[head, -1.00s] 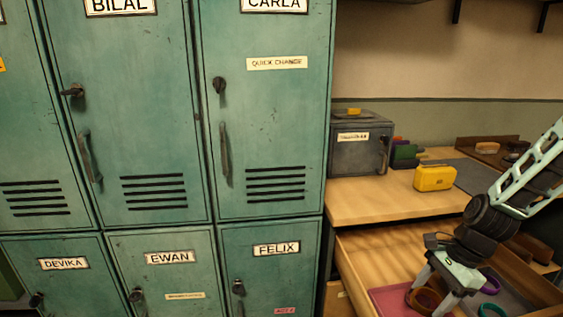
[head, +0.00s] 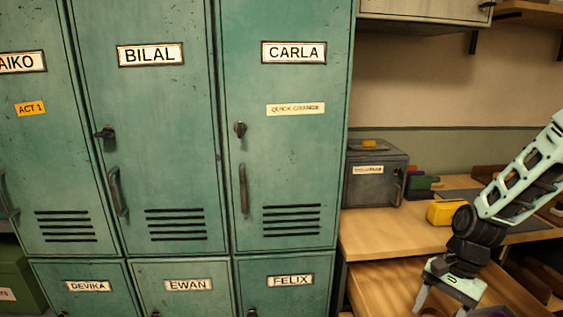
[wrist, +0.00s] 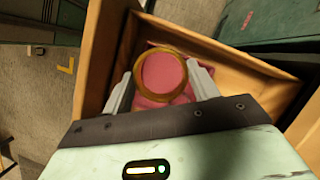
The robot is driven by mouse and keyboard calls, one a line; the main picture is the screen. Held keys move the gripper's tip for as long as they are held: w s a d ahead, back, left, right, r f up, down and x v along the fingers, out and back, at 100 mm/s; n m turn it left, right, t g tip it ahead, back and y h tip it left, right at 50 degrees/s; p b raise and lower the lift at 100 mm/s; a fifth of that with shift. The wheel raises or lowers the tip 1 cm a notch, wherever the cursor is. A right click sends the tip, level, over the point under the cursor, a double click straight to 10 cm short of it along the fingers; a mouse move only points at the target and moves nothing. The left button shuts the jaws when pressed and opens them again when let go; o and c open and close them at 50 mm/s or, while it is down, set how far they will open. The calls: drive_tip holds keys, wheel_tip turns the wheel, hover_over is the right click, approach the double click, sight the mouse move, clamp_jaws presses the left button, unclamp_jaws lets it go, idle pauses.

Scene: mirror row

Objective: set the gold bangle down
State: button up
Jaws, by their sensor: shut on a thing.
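The gold bangle (wrist: 160,104) is between the two fingers of my gripper (wrist: 161,86) in the wrist view, and the fingers are shut on it. It is over a pink pad (wrist: 178,99) inside an open wooden drawer (wrist: 112,52). I cannot tell whether the bangle touches the pad. In the head view my gripper (head: 443,303) points down over the drawer (head: 385,283) at the lower right. There the bangle is mostly cut off by the bottom edge.
Green lockers (head: 180,150) fill the left. The wooden counter (head: 385,232) behind the drawer holds a grey safe-like box (head: 372,187) and a yellow case (head: 443,212). A purple item (head: 492,312) shows at the bottom edge. The drawer walls surround the pad.

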wheel_tip(320, 180, down, 12)
drive_tip(key=w+a+n+g+h+b, duration=0.2)
drive_tip(key=n+h, duration=0.1)
drive_tip(key=n, duration=0.8)
drive_tip(key=shift+a+r+h, duration=0.15)
drive_tip(key=shift+a+h, duration=0.2)
drive_tip(key=shift+h, duration=0.05)
drive_tip(key=shift+w+d, duration=0.1)
